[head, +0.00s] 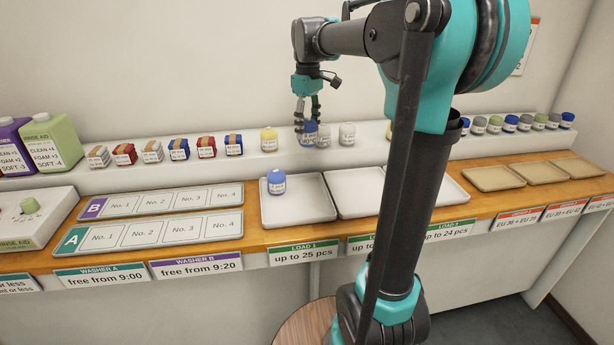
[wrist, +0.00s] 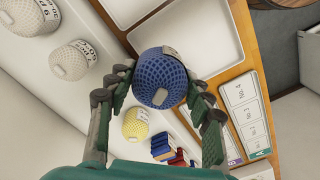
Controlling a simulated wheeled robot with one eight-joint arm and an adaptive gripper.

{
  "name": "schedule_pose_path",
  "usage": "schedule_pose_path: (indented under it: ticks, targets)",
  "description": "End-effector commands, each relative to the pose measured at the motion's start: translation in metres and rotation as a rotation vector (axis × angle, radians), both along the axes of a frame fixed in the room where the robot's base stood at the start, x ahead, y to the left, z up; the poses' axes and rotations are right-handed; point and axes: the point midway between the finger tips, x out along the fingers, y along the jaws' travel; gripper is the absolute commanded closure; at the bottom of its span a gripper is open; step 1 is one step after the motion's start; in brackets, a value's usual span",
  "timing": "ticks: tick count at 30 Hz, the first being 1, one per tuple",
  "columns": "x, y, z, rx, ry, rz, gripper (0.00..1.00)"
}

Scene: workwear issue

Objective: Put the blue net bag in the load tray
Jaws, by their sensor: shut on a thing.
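My gripper (head: 306,108) is shut on a blue net bag (head: 309,136) at the back shelf, beside the white bags. In the wrist view the held blue net bag (wrist: 160,78) sits between my two fingers (wrist: 158,98). Another blue net bag (head: 276,184) with a white label stands in the left part of the LOAD 1 tray (head: 318,213), the leftmost white tray. Part of that tray (wrist: 236,45) shows beyond the held bag in the wrist view; the bag in it is not visible there.
A yellow bag (head: 269,139) and a white bag (head: 347,134) stand on the shelf either side of my gripper. More white trays (head: 364,208) lie to the right, partly behind my arm. Washer boards (head: 160,202) lie left of the trays. Small folded bundles (head: 179,149) line the shelf.

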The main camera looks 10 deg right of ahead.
Motion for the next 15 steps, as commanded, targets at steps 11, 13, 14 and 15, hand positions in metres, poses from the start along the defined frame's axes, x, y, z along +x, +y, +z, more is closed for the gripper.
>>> schedule_pose_path:
  ticks: [11,13,14,15]
  targets:
    - [0.001,0.000,-0.092,0.000,0.000,-0.001,0.78]
    - [0.000,0.000,-0.105,0.000,0.000,-0.001,0.78]
    - [0.000,0.000,-0.109,0.000,0.000,-0.001,0.78]
    - [0.001,0.000,-0.114,0.000,0.000,-0.001,0.78]
